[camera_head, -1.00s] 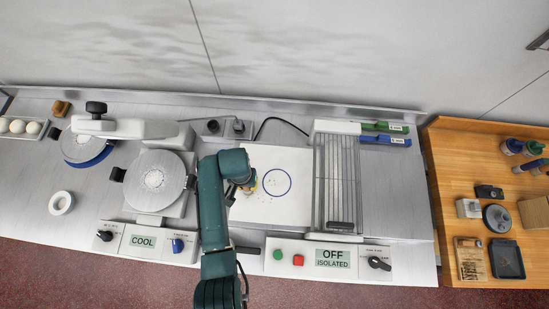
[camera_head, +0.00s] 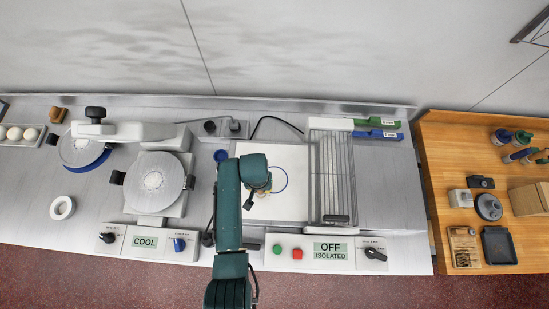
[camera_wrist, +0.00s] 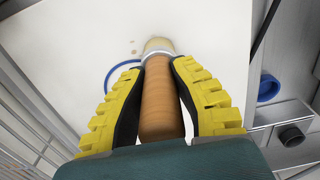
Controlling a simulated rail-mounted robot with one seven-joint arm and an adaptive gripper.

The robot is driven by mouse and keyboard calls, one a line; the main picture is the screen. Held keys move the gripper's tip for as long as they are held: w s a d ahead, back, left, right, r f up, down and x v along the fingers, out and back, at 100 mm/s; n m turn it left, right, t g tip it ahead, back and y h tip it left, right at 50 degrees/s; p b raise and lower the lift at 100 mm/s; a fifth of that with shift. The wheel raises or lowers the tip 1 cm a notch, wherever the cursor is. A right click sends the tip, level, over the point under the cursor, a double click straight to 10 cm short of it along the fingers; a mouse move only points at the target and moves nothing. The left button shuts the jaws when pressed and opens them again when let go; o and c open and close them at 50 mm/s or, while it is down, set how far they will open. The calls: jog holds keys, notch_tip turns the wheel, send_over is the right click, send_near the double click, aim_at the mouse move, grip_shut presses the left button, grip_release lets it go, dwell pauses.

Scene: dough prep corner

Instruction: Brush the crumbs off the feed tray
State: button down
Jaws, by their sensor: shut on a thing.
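The feed tray (camera_head: 293,207) is a flat white board with a blue ring outline, in the middle of the counter. My gripper (camera_head: 262,189) is over its left-centre part, at the ring's left side. In the wrist view my gripper (camera_wrist: 157,66) has its yellow fingers shut on the brush's wooden handle (camera_wrist: 160,105). The pale brush head (camera_wrist: 159,45) points away over the white tray (camera_wrist: 205,35). A few small tan crumbs (camera_wrist: 132,43) lie on the tray beside the brush head. Whether the bristles touch the tray cannot be told.
A ribbed roller unit (camera_head: 333,175) adjoins the tray's right side. A panel reading OFF ISOLATED (camera_head: 330,250) lies in front. A round plate press (camera_head: 153,182) stands to the left. A blue round holder (camera_head: 220,155) sits at the tray's upper left; it also shows in the wrist view (camera_wrist: 269,88).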

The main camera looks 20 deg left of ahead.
jog(key=shift+w+d, duration=0.35)
jog(key=shift+d, duration=0.6)
jog(key=shift+w+d, duration=0.3)
jog(key=shift+d, duration=0.6)
jog(key=shift+w+d+r+p, duration=0.1)
jog(key=shift+d+r+p, duration=0.15)
jog(key=shift+p, duration=0.05)
notch_tip(320, 180, up, 8)
jog(key=p, duration=0.1)
jog(key=shift+f, duration=0.25)
